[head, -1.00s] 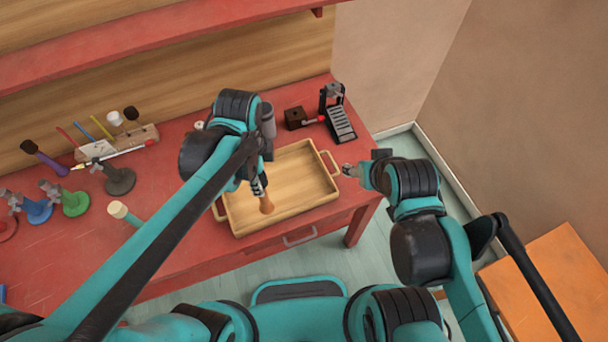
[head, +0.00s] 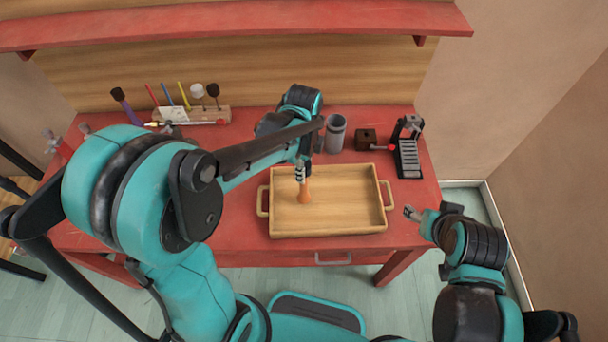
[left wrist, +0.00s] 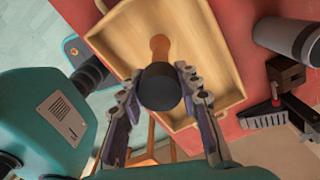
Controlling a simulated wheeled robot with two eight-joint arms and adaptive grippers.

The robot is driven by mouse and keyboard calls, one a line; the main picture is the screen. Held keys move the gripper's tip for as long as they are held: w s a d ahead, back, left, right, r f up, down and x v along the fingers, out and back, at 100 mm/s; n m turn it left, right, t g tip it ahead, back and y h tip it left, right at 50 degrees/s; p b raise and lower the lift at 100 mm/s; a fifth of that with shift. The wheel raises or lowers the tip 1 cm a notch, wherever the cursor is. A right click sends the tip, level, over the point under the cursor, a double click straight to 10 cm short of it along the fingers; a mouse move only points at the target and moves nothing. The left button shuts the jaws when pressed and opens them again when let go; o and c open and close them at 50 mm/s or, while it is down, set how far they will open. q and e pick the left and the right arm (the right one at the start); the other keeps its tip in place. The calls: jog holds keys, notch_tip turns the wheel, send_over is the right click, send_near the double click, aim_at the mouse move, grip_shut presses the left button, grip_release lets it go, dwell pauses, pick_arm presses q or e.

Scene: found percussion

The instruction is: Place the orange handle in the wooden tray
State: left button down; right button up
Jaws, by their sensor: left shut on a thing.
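The orange handle (head: 304,192) stands roughly upright over the left half of the wooden tray (head: 330,232). My left gripper (head: 300,172) is shut on its upper part from above. In the left wrist view a round black end (left wrist: 160,88) sits between the two fingers, and the orange part (left wrist: 160,46) points to the tray floor. I cannot tell whether its lower end touches the floor. The tray (left wrist: 112,22) is otherwise empty. My right gripper (head: 412,213) is right of the tray, apart from it; its fingers are too small to read.
Behind the tray stand a grey cup (head: 335,133), a small dark box (head: 365,138) and a black rack (head: 408,158). A wooden holder (head: 212,115) with several sticks is at the back left. A red shelf (head: 240,27) hangs above.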

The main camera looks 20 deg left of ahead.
aim_at(304, 185)
pick_arm(q)
jog(key=shift+f+b, duration=0.3)
jog(key=shift+f, duration=1.1)
jog(key=shift+f, duration=0.1)
jog(key=c, duration=1.1)
grip_release()
jog(key=shift+o, duration=0.2)
